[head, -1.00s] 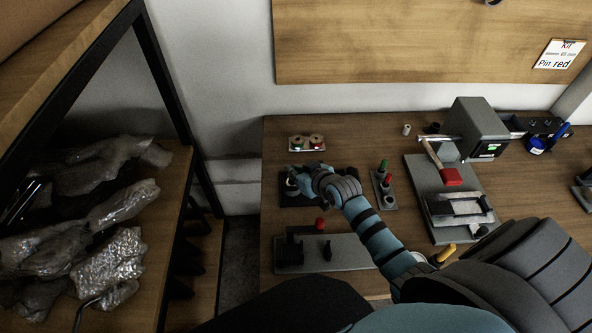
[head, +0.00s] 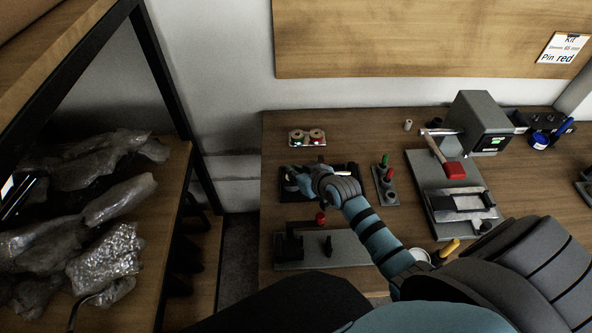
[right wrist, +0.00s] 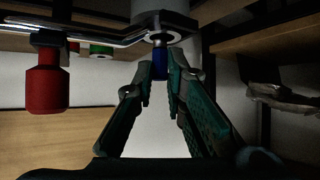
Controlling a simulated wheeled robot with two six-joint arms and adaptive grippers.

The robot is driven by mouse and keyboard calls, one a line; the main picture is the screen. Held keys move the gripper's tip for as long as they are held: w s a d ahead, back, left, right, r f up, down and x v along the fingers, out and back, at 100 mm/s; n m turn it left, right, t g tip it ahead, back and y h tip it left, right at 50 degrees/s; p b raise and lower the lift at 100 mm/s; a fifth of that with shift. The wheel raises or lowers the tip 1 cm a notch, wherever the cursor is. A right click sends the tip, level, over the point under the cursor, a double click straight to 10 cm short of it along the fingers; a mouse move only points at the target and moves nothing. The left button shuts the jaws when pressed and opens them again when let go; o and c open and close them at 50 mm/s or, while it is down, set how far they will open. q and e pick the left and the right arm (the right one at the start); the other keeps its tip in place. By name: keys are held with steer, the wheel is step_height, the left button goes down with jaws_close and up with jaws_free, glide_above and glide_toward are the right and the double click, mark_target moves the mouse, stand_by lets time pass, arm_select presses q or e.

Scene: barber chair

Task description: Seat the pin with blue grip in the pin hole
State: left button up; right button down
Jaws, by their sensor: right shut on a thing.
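My right gripper (head: 294,177) is over the dark tray (head: 287,195) on the left part of the bench. In the right wrist view the right gripper (right wrist: 160,85) is shut on the blue grip (right wrist: 160,62) of the pin. A pale metal ring (right wrist: 160,38) sits at the grip's upper end, below a grey cylinder in the picture; I cannot tell whether the pin is inside a hole. In the head view the pin is hidden by my gripper. My left gripper is not in view.
A pin stand with green and red grips (head: 385,186) is right of my wrist. A grey fixture with a red knob (head: 320,218) is in front. A red grip (right wrist: 47,85) is at left in the wrist view.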

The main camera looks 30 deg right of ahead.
steer(key=shift+f+b, duration=0.3)
steer(key=shift+f, duration=0.2)
steer(key=c, duration=1.6)
jaws_free()
steer(key=shift+a, duration=0.1)
steer(key=shift+o, duration=0.2)
steer(key=a+v, duration=0.1)
steer(key=v, duration=1.1)
steer(key=shift+d, duration=0.5)
steer(key=shift+r, duration=0.1)
